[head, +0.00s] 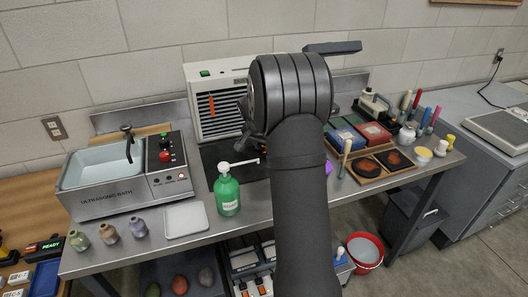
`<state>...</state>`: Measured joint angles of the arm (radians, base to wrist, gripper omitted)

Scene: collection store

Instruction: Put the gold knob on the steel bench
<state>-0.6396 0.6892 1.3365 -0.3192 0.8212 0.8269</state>
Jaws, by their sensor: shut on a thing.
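The steel bench (257,203) runs across the middle of the head view, with many things standing on it. My arm rises from the bottom and hides part of the bench's centre. My gripper (250,128) shows only in part, as dark pieces left of the wrist, above the middle of the bench and in front of the white louvred unit. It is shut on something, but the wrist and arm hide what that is. I cannot make out a gold knob anywhere in this view.
An ultrasonic bath (118,200) stands on the left. A green pump bottle (227,193) and a white tray (186,219) are near the front edge. A louvred unit (221,110) stands behind. A wooden tray (370,165) and tools crowd the right. A red bucket (364,250) is below.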

